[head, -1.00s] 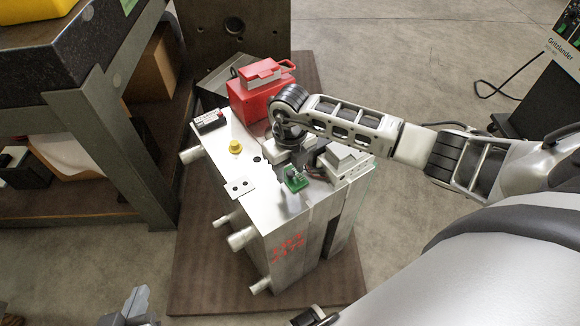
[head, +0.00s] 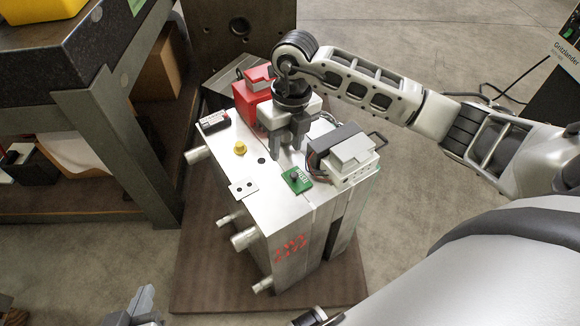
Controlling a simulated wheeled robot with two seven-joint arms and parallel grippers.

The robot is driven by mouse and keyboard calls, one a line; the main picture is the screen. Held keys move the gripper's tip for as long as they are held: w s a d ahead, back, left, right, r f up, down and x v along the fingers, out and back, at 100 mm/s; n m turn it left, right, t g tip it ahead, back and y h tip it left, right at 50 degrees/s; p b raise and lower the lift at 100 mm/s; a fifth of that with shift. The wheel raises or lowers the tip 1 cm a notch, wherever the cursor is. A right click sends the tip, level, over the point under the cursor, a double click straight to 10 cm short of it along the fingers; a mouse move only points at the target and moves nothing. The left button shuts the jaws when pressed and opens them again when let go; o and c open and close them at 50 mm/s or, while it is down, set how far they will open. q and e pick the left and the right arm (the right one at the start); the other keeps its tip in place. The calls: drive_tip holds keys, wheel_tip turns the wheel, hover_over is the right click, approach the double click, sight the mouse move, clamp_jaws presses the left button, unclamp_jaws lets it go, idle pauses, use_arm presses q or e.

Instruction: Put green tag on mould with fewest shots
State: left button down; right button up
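The mould (head: 262,205) is a large pale metal block with red hand-written marks on its front face, which I cannot read surely. A small green tag (head: 297,181) with a dark raised part lies on its top face, near the front right. My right gripper (head: 287,155) is just behind and above the tag, fingers pointing down and apart, with nothing seen between them. A small dark counter-like block (head: 214,122) with a white and red label sits at the mould's back left corner. My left gripper (head: 140,308) shows partly at the bottom left; its fingertips are unclear.
A grey connector box (head: 350,158) stands right of the tag. A red box (head: 250,97) is behind. The mould stands on a brown board (head: 200,285); a workbench (head: 100,95) is at left.

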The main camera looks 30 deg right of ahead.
drive_tip(key=s+a+n+g+y, duration=0.1)
drive_tip(key=s+a+y, duration=0.2)
drive_tip(key=a, duration=0.3)
drive_tip(key=s+a+y, duration=0.3)
drive_tip(key=a, duration=0.4)
drive_tip(key=s+a+r+m+y, duration=0.1)
drive_tip(key=s+a+r+y, duration=0.25)
drive_tip(key=a+y, duration=0.3)
wheel_tip(320, 180, up, 8)
drive_tip(key=w+a+m+t+y, duration=0.1)
drive_tip(key=w+m+t+y, duration=0.1)
drive_tip(key=m+t+y, duration=0.55)
drive_tip(key=w+d+f+m+t+h, duration=0.1)
drive_tip(key=d+f+m+t+h, duration=0.4)
drive_tip(key=m+h, duration=0.5)
drive_tip(key=d+f+m+t+h, duration=0.4)
drive_tip(key=d+m+t+h, duration=0.15)
drive_tip(key=m, duration=0.85)
drive_tip(key=s+d+f+m+g+h, duration=0.2)
drive_tip(key=s+f+m+g, duration=0.2)
drive_tip(key=s+f, duration=0.3)
drive_tip(key=shift+f+g, duration=0.8)
drive_tip(key=shift+f, duration=0.15)
